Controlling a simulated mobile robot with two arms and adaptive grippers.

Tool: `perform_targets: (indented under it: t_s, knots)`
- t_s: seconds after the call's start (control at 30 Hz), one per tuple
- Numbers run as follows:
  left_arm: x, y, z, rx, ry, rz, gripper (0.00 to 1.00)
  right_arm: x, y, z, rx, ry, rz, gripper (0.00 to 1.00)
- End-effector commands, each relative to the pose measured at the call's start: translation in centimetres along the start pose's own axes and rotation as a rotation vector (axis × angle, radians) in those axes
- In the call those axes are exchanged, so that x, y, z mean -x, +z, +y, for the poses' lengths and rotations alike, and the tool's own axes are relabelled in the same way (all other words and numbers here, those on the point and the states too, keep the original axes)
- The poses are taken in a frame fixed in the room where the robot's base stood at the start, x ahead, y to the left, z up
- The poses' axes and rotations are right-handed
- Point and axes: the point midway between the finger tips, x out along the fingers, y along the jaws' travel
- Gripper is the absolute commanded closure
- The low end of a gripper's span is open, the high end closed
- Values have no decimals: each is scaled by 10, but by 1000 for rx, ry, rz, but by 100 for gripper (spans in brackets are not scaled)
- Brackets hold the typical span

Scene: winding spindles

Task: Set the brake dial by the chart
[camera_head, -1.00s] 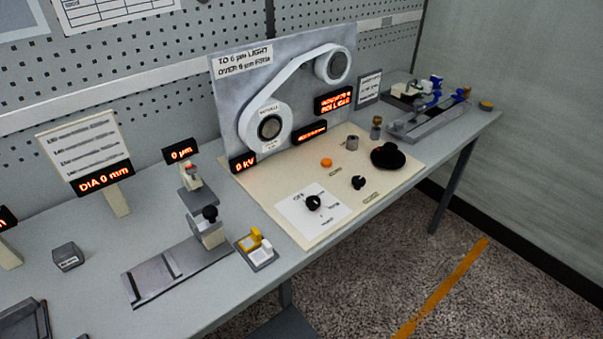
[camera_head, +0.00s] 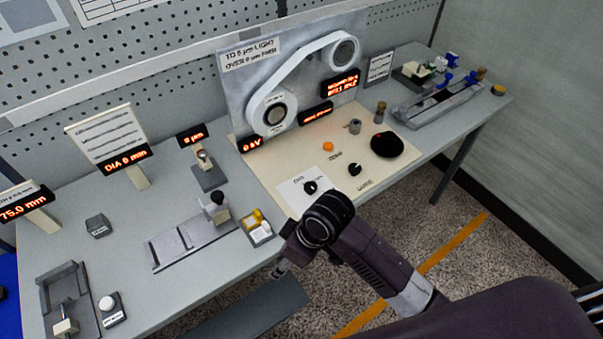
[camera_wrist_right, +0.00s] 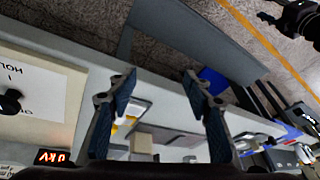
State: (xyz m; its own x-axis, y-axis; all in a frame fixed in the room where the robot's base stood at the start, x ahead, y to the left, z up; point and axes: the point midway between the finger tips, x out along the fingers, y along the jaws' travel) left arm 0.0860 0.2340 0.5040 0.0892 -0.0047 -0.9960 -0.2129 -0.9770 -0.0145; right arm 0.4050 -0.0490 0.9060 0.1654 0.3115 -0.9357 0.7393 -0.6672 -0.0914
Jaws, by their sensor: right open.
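The chart sign (camera_head: 250,55) on the upright grey panel reads "TO 6 µm LIGHT", with an "OVER … FIRM" line below. On the cream board (camera_head: 345,150), one small black knob (camera_head: 310,187) sits on a white card and another (camera_head: 355,169) sits to its right; I cannot tell which is the brake dial. The card's knob also shows in the right wrist view (camera_wrist_right: 11,101), beside "HOLD". My right gripper (camera_wrist_right: 158,76) is open and empty, over the bench's front edge. A dark gripper, likely my left (camera_wrist_right: 295,17), shows at the wrist view's corner; its jaws are unclear.
A large black knob (camera_head: 386,145) and an orange button (camera_head: 328,147) are on the board. A µm readout (camera_head: 192,135) stands behind a grey slide fixture (camera_head: 180,245). A yellow-and-white block tray (camera_head: 259,232) lies near the front edge.

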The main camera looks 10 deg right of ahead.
Motion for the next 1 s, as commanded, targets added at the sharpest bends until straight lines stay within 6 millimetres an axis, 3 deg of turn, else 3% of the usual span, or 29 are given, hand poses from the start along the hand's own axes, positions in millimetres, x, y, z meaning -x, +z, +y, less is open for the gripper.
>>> perform_targets:
  t_s: [0.27, 0.47, 0.67, 0.8, 1.0]
  knots:
    - [0, -3, -1, 0, -1, 3, 54, -4, -26, 18, 152, -28, -62, 54]
    - [0, -4, -1, 0, -1, 5, 54, -2, -45, 52, 261, -33, -141, 54]
    - [0, -4, -1, 0, -1, 5, 54, 18, -60, 109, 329, -16, -241, 54]
    - [0, -4, -1, 0, -2, 5, 54, 45, -68, 158, 337, 8, -305, 54]
    - [0, -4, -2, 0, -3, 4, 54, 81, -76, 205, 319, 33, -350, 54]
